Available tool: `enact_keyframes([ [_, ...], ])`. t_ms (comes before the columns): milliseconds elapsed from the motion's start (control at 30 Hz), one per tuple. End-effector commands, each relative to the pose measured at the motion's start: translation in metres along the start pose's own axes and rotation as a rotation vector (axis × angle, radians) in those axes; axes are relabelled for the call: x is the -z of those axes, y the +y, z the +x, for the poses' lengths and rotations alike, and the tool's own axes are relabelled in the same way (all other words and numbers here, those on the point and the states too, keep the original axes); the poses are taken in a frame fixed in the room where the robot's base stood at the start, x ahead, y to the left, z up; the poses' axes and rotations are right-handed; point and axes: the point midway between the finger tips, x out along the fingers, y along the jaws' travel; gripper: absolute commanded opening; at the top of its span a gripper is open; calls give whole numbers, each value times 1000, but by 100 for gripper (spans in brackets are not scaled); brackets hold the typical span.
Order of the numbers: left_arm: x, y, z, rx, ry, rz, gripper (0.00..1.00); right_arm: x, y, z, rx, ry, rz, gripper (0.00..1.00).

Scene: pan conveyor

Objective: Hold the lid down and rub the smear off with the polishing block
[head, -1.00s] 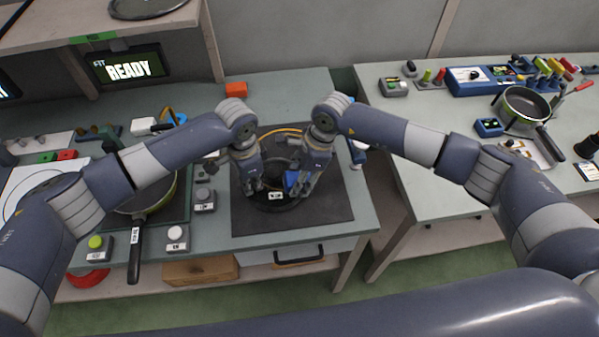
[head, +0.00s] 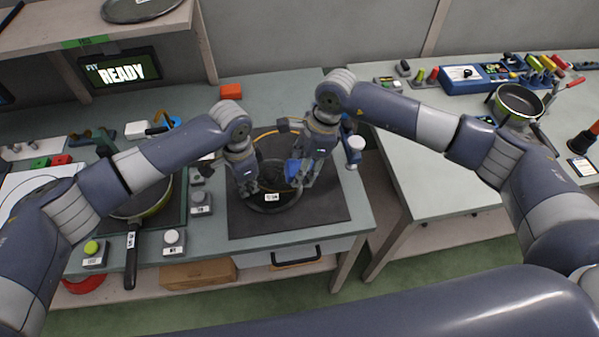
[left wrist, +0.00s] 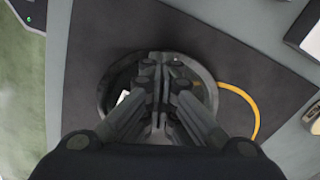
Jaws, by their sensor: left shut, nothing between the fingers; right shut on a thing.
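The dark round lid (head: 278,207) lies on a black mat (head: 330,206) with a small white tag on its front rim. My left gripper (head: 249,193) is shut and empty, pointing down over the left part of the lid. In the left wrist view its closed fingers (left wrist: 160,62) cover the middle of the lid (left wrist: 207,82); I cannot tell whether they press on it. My right gripper (head: 297,182) is shut on a blue block (head: 292,167), taken as the polishing block, over the lid's right side. The smear cannot be made out.
A pan with a black handle (head: 131,255) stands at left beside small button boxes (head: 173,241). An orange block (head: 231,91) is at the back. A yellow curved band (left wrist: 247,107) lies beside the lid. A second table (head: 440,185) stands right, across a gap.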

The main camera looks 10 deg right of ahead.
Motion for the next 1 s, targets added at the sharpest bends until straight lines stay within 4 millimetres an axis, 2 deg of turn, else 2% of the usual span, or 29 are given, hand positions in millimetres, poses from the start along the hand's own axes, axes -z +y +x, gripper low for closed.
enact_keyframes([
  [33, -4, 3, 7, -7, -11, 0, 0, 0, 0, 0, 0, 0, 0, 15],
  [333, -4, 3, 7, -7, -11, -1, 0, 0, 0, -2, 1, -1, 0, 15],
  [700, -4, 3, 7, -7, -11, -1, 0, 0, 0, -29, 1, 0, 1, 15],
  [1000, -4, 3, 7, -7, -11, -1, 0, 0, 0, -30, 0, -1, 1, 15],
])
